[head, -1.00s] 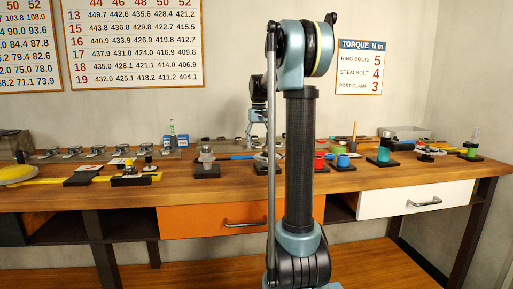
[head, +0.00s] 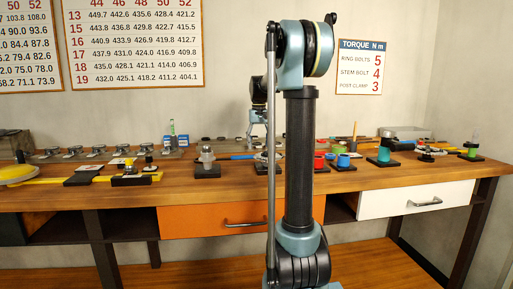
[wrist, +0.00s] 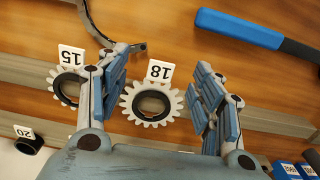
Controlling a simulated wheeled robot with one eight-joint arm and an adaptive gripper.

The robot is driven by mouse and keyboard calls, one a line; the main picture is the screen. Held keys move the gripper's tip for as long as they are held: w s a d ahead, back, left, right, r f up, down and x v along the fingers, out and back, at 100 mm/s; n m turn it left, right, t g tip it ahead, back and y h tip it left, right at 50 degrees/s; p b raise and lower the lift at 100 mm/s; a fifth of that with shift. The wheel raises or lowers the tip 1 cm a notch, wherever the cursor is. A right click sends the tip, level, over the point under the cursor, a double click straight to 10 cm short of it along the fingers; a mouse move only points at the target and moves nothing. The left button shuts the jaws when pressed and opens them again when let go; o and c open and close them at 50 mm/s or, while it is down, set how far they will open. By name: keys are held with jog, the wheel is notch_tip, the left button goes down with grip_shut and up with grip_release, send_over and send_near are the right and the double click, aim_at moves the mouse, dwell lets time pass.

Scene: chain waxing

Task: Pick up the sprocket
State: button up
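In the wrist view a pale toothed sprocket (wrist: 151,104) with a dark inner ring and a white tag "18" (wrist: 159,71) lies between the two fingers of my gripper (wrist: 163,78). The fingers are spread on either side of it, and the gripper is open and empty. A second toothed sprocket (wrist: 66,86), tagged "15", lies to the left, partly hidden by the left finger. In the head view my gripper (head: 257,143) is over the back of the bench, small and partly behind my arm; the sprockets there are too small to tell apart.
A blue-handled tool (wrist: 240,29) lies at upper right in the wrist view. Grey rails (wrist: 270,122) run across the wood. A "20"-tagged dark part (wrist: 27,145) is at lower left. The wooden bench (head: 120,195) carries several fixtures and cups.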

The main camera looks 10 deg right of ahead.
jog(key=c, duration=0.5)
jog(key=shift+c, duration=0.2)
jog(key=shift+r, duration=0.1)
